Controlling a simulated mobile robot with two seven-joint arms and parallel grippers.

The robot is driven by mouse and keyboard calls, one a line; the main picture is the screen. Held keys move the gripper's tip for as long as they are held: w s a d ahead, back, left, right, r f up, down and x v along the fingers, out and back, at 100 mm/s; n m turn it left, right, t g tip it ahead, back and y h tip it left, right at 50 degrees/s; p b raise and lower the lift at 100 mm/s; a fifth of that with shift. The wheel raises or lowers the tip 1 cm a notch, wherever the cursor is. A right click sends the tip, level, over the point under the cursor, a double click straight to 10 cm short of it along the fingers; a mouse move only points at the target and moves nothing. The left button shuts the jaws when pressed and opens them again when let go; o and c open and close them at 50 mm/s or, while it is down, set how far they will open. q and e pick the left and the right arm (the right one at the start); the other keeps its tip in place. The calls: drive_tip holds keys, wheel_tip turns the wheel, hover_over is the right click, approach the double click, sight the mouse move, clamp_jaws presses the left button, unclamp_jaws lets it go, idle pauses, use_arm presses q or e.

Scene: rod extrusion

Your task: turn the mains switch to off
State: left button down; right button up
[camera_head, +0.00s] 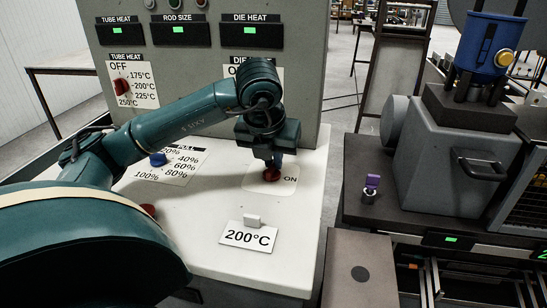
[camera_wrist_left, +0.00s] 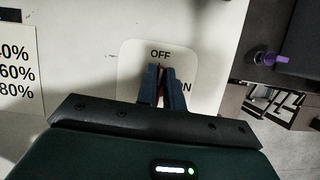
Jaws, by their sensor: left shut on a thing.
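The mains switch is a red knob (camera_head: 271,175) on a pale plate, set in the white sloping panel top. The plate reads ON at the right in the head view, and the left wrist view shows OFF above the knob and part of ON beside it. My left gripper (camera_head: 276,160) points down over the knob and is shut on it. In the left wrist view a little red of the knob (camera_wrist_left: 161,67) shows between the fingertips (camera_wrist_left: 160,76). The fingers hide most of the knob, so I cannot tell which label it points to. My right gripper is not in view.
A 200°C card (camera_head: 249,236) stands on the panel in front of the switch. A blue pull knob (camera_head: 157,159) and its percentage scale lie to the left. The upright control cabinet (camera_head: 305,70) rises behind. A grey machine (camera_head: 450,150) stands to the right, across a gap.

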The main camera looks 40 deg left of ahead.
use_arm(q)
drive_tip(key=shift+n, duration=0.4)
drive_tip(key=c, duration=1.5)
unclamp_jaws()
drive_tip(key=shift+r, duration=0.15)
drive_tip(key=p+v, duration=0.5)
drive_tip(key=v, duration=0.8)
drive_tip(key=shift+d, duration=0.15)
